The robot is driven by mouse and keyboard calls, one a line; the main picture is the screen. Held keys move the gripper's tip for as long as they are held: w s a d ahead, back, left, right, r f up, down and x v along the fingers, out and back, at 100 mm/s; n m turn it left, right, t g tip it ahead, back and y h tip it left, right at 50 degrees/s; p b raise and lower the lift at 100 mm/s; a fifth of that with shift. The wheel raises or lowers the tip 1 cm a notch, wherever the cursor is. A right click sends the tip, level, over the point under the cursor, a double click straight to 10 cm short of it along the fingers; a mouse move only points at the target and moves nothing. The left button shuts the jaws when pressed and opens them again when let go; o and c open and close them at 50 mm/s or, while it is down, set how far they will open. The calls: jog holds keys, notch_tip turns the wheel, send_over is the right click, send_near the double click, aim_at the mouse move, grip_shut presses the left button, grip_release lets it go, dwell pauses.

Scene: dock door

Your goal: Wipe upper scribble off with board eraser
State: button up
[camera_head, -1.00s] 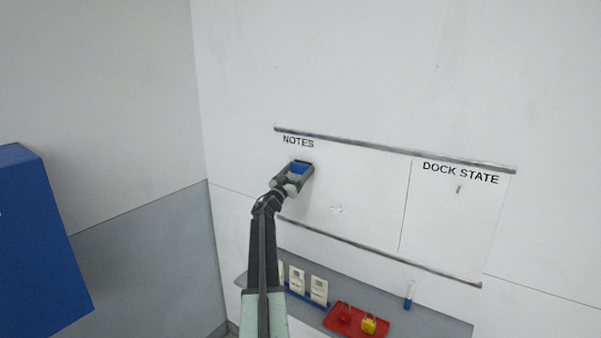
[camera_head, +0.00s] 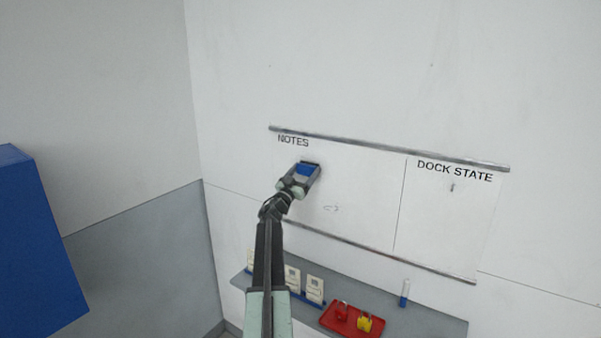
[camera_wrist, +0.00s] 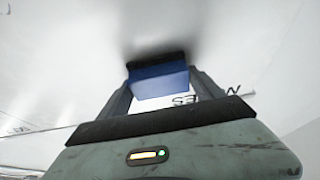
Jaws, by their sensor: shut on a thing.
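The whiteboard (camera_head: 365,195) hangs on the wall, with a NOTES area on its left and a DOCK STATE area on its right. My gripper (camera_head: 303,173) is shut on the blue board eraser (camera_head: 306,168), at the NOTES area just below the heading. In the wrist view my gripper (camera_wrist: 160,88) holds the blue eraser (camera_wrist: 158,82), its dark pad toward the white surface; I cannot tell if it touches. No upper scribble shows; the eraser and gripper hide part of the board. A faint small scribble (camera_head: 332,208) shows lower in the NOTES area.
Below the board a grey shelf (camera_head: 425,322) holds a red tray (camera_head: 345,331) with red and yellow padlocks, white cards in a blue holder (camera_head: 314,290), and a blue-and-white marker (camera_head: 405,293). A blue cabinet (camera_head: 35,245) stands at the left.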

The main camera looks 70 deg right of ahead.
aim_at(331, 170)
jog(key=shift+s+a, duration=0.2)
jog(key=shift+s, duration=0.8)
jog(key=shift+s, duration=0.1)
jog(key=shift+s+a, duration=0.3)
jog(key=shift+s, duration=0.85)
jog(key=shift+s+a, duration=0.3)
jog(key=shift+s, duration=0.8)
jog(key=shift+s+a, duration=0.3)
jog(key=shift+s, duration=0.85)
jog(key=shift+a, duration=0.1)
jog(key=shift+w+d, duration=0.25)
jog(key=shift+w, duration=0.7)
jog(key=shift+w+d, duration=0.2)
jog(key=shift+w, duration=0.7)
jog(key=shift+w+d, duration=0.25)
jog(key=shift+w, duration=0.35)
jog(key=shift+w+d, duration=0.2)
jog(key=shift+w, duration=0.35)
jog(key=w+d, duration=0.2)
jog(key=w, duration=0.6)
